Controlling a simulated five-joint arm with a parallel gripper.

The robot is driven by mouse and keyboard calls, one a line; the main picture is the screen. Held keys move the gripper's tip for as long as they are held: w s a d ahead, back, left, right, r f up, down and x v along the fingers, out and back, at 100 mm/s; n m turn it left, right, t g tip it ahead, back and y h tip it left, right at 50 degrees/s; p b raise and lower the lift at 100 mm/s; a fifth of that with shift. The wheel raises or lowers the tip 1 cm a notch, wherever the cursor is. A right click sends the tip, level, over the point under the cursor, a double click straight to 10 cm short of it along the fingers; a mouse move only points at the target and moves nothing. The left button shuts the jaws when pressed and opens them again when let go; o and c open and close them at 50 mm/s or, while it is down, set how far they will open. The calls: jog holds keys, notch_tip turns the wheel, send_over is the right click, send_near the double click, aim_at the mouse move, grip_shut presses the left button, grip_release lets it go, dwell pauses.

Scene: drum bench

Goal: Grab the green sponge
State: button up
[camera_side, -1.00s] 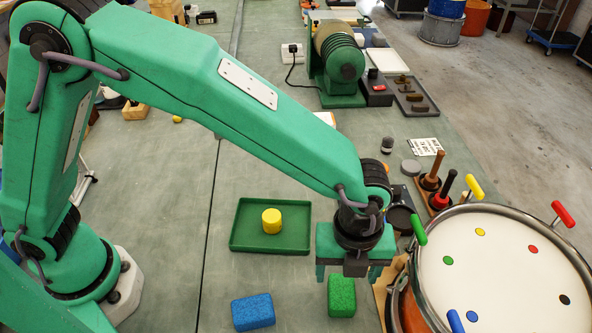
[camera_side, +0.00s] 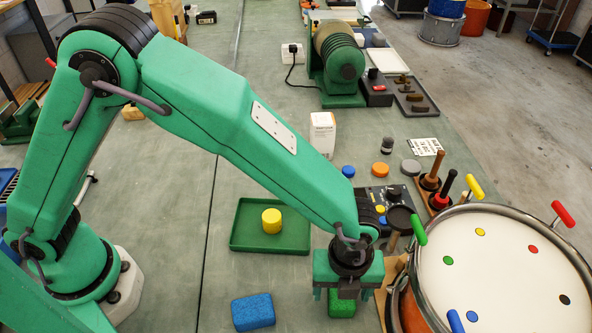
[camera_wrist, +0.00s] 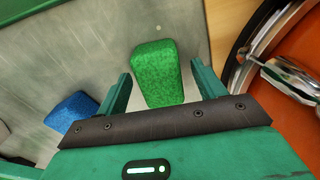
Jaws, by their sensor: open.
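The green sponge (camera_side: 341,304) stands on the bench in the side view, directly below my gripper, which hides its upper part. My gripper (camera_side: 341,294) is open, with its two fingers spread to the left and right of the sponge. In the wrist view the green sponge (camera_wrist: 157,74) lies between the fingers of my gripper (camera_wrist: 162,88), with a gap on each side. I cannot tell how far the fingertips are above the bench.
A blue sponge (camera_side: 253,311) lies left of the green one. A green tray (camera_side: 240,240) holding a yellow cylinder (camera_side: 271,220) is behind. A drum (camera_side: 503,262) stands close on the right. The bench in front of the tray is partly clear.

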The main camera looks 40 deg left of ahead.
jog(key=shift+f, duration=0.1)
dwell(0.4)
jog(key=c, duration=1)
jog(key=shift+c, duration=0.2)
jog(key=shift+r, duration=0.75)
jog(key=r, duration=0.3)
jog(key=shift+s+d+r, duration=0.1)
jog(key=shift+s, duration=0.3)
jog(key=s+d+r, duration=0.1)
jog(key=s+r, duration=0.5)
jog(key=s, duration=0.4)
jog(key=shift+s+d+r, duration=0.2)
jog(key=shift+s+d, duration=0.1)
jog(key=shift+s, duration=0.05)
